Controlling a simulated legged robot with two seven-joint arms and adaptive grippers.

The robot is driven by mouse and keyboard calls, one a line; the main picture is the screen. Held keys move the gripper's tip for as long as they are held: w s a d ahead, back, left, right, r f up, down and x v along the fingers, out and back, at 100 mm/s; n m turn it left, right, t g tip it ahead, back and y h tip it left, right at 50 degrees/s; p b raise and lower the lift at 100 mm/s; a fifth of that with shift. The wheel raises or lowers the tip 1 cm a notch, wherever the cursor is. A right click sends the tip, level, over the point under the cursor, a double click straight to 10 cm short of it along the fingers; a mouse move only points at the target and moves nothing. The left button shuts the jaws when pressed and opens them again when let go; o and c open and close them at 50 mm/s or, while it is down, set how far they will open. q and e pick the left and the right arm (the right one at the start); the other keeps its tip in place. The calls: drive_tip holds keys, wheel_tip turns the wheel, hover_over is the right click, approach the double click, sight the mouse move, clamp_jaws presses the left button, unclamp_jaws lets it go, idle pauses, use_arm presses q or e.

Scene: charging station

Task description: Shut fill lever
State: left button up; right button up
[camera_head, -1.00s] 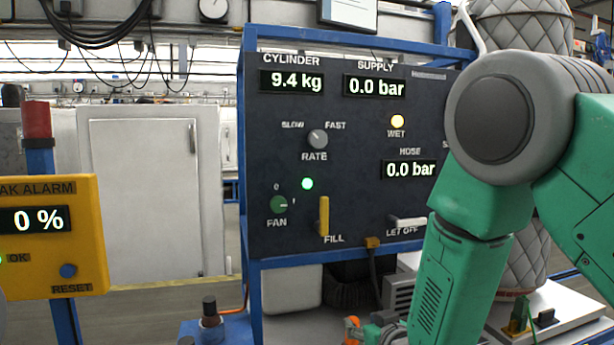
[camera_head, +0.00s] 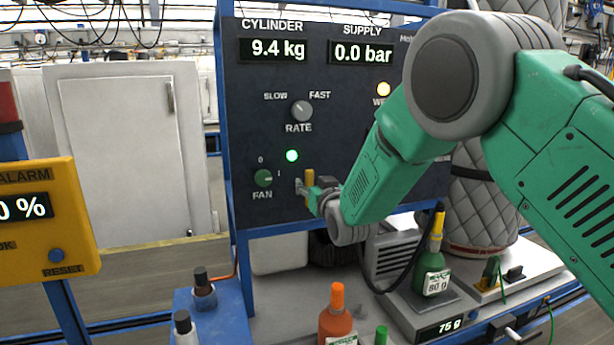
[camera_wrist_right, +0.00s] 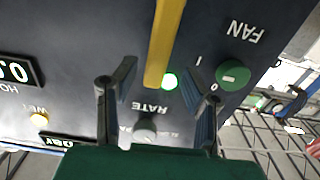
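The fill lever (camera_head: 310,177) is a yellow bar standing upright low on the dark panel, its lower part hidden by my right gripper (camera_head: 307,189). In the right wrist view, which sees the panel upside down, the yellow lever (camera_wrist_right: 163,45) comes down from the top edge. Its end lies between the two spread fingers of my right gripper (camera_wrist_right: 157,76), with a gap on each side. The right gripper is open, and I cannot tell how far the fingers are from the panel. My left gripper is not in view.
The green fan knob (camera_head: 263,178) is left of the lever, close to one finger in the wrist view. The grey rate knob (camera_head: 301,111) is above. A scale (camera_head: 432,318) with a green bottle (camera_head: 433,270) and an orange bottle (camera_head: 337,318) stand below the panel.

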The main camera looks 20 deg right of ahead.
sight(310, 181)
drive_tip(key=shift+w+d, duration=0.1)
drive_tip(key=shift+w, duration=0.95)
drive_tip(key=shift+w+d+p, duration=0.15)
drive_tip(key=shift+w+p, duration=0.15)
drive_tip(key=shift+w, duration=0.25)
clamp_jaws()
